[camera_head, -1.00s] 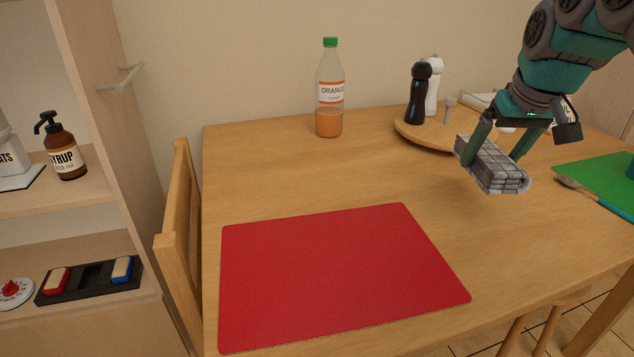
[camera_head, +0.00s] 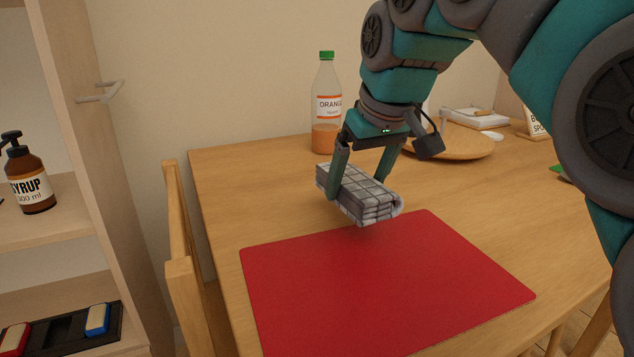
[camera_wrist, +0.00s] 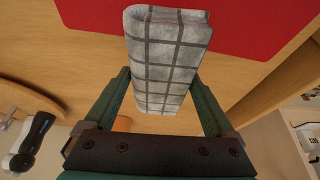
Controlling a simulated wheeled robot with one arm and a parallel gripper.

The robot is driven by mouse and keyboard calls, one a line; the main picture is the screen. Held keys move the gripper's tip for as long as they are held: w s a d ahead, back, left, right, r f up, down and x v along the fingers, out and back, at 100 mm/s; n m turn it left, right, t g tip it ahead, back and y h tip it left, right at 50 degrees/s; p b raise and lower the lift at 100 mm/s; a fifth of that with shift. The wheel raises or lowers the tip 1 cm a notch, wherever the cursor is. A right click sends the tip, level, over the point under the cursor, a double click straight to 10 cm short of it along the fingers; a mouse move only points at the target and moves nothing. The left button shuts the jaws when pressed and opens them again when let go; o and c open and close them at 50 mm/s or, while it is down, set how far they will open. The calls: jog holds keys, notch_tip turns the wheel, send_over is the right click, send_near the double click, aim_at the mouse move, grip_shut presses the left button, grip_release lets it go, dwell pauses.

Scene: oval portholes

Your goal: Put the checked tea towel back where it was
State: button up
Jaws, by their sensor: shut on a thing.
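The checked tea towel (camera_head: 358,193) is grey with dark lines and folded into a thick block. My gripper (camera_head: 360,182) is shut on it, one finger on each side, and holds it above the wooden table near the far edge of the red mat. In the wrist view the towel (camera_wrist: 166,60) lies between the two fingers of my gripper (camera_wrist: 165,100), its far end over the red mat (camera_wrist: 255,25). A towel rail (camera_head: 100,93) on the side of the shelf unit at left is empty.
An orange bottle (camera_head: 326,108) stands just behind my gripper. A round wooden board (camera_head: 455,143) is at the back right. A chair (camera_head: 182,255) stands at the table's left edge, beside the shelf unit (camera_head: 95,170). The red mat (camera_head: 390,290) is bare.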

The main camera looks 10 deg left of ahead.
send_over(321, 192)
jog(key=s, duration=0.1)
jog(key=shift+s+d+f, duration=0.1)
jog(key=shift+d+f, duration=0.35)
jog(key=shift+f, duration=1.95)
jog(key=o, duration=0.9)
jog(key=shift+f, duration=0.1)
jog(key=shift+p+v, duration=1)
jog(key=shift+v, duration=5.15)
jog(key=shift+a, duration=0.1)
